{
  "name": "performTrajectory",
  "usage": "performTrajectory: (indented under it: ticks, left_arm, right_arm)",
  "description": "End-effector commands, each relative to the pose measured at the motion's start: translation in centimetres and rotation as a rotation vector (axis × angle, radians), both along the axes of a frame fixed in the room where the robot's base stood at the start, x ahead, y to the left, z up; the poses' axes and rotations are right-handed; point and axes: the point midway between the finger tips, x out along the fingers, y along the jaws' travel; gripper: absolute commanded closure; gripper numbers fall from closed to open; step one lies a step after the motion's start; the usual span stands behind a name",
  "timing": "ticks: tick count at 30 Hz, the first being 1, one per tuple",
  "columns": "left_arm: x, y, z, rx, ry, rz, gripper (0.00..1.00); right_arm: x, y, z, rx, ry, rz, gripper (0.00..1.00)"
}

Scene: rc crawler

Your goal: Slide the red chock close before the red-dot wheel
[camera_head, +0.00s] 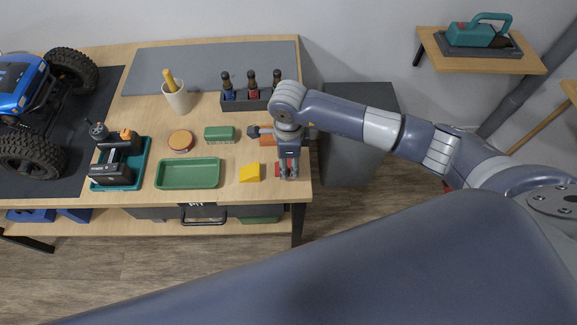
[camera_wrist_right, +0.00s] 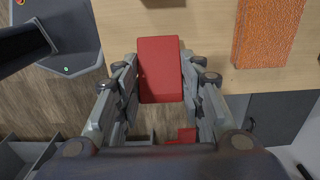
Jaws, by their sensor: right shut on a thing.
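My right gripper (camera_head: 288,174) is at the front right corner of the workbench, pointing down, shut on the red chock (camera_wrist_right: 160,69). In the right wrist view the chock lies between the two fingers, at the bench edge; in the head view only small red bits of it show around the fingers. The blue crawler (camera_head: 14,82) stands at the far left on a dark mat (camera_head: 90,180), partly cut off by the picture edge. Two of its black wheels show, a rear one (camera_head: 72,68) and a near one (camera_head: 32,157). I cannot make out a red dot on either. My left gripper is not in view.
Between the chock and the crawler stand a yellow wedge (camera_head: 250,173), a green tray (camera_head: 188,187) and a teal tray (camera_head: 137,184) with black devices. Behind are a green block (camera_head: 219,134), a round tin (camera_head: 181,140), a cup (camera_head: 177,100) and a bottle rack (camera_head: 247,104).

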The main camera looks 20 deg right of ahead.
Motion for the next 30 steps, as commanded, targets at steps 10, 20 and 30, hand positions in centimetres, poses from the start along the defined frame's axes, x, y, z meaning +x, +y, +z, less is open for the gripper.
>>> performTrajectory:
  ticks: [10, 20, 30]
  left_arm:
    - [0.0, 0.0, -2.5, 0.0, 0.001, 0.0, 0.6]
    - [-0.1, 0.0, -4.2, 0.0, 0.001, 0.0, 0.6]
    - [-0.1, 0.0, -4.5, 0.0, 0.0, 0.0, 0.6]
  right_arm:
    - [-6.4, 2.7, 1.3, 0.003, -0.002, 0.007, 0.9]
    - [-13.0, 5.4, 2.1, 0.001, -0.002, 0.004, 0.9]
    - [-14.8, 6.1, 2.5, -0.001, -0.002, 0.001, 0.9]
